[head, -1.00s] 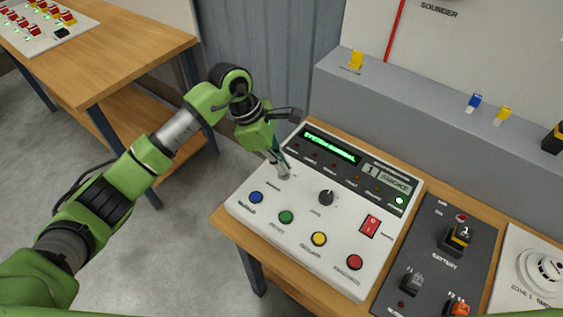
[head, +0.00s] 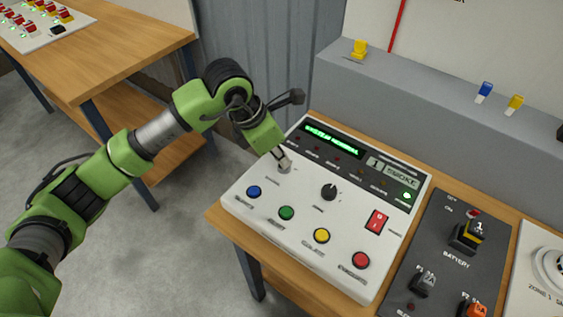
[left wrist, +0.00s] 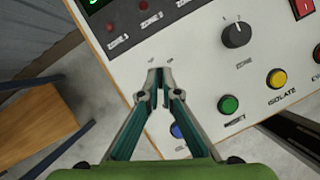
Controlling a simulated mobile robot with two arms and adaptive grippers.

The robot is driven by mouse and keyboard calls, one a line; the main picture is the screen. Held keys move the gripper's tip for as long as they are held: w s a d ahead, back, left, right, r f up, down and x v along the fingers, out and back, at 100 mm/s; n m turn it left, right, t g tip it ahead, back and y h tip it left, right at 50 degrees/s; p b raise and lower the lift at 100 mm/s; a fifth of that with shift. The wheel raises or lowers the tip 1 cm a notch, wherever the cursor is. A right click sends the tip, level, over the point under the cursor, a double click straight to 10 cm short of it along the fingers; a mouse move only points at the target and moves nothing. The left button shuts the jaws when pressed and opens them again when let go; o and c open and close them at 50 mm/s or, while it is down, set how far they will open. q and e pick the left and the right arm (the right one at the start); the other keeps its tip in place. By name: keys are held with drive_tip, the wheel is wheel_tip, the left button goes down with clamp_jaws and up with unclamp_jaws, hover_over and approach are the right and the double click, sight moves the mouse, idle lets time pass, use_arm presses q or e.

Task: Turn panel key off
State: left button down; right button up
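The white control panel (head: 262,222) lies tilted on the wooden bench. My left gripper (head: 284,162) comes in from the left, with its fingertips down at the key switch (head: 285,170) in the panel's upper left area. In the left wrist view, the two fingers of my left gripper (left wrist: 160,76) are nearly together, with a narrow gap, around the key position. The tips hide most of the key, so its angle cannot be read. Small print shows just beyond the tips. My right gripper is not in view.
Near the fingers are a black rotary knob (head: 329,191), a blue button (head: 254,191), a green button (head: 287,213) and a red rocker switch (head: 376,221). A lit green display (head: 332,139) is above. A dark battery panel (head: 440,255) stands to the right.

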use_arm(q)
drive_tip(key=n+t+y+b, duration=0.1)
drive_tip(key=n+b, duration=0.2)
drive_tip(key=shift+d+n, duration=0.1)
drive_tip(key=shift+n, duration=0.2)
drive_tip(key=shift+n+t+b, duration=0.3)
drive_tip(key=shift+n+b, duration=0.3)
drive_tip(key=shift+n, duration=0.1)
drive_tip(key=shift+r, duration=0.1)
drive_tip(key=c, duration=2.3)
unclamp_jaws()
drive_tip(key=shift+s, duration=0.1)
drive_tip(key=v, duration=1.2)
drive_tip(key=shift+d, duration=0.15)
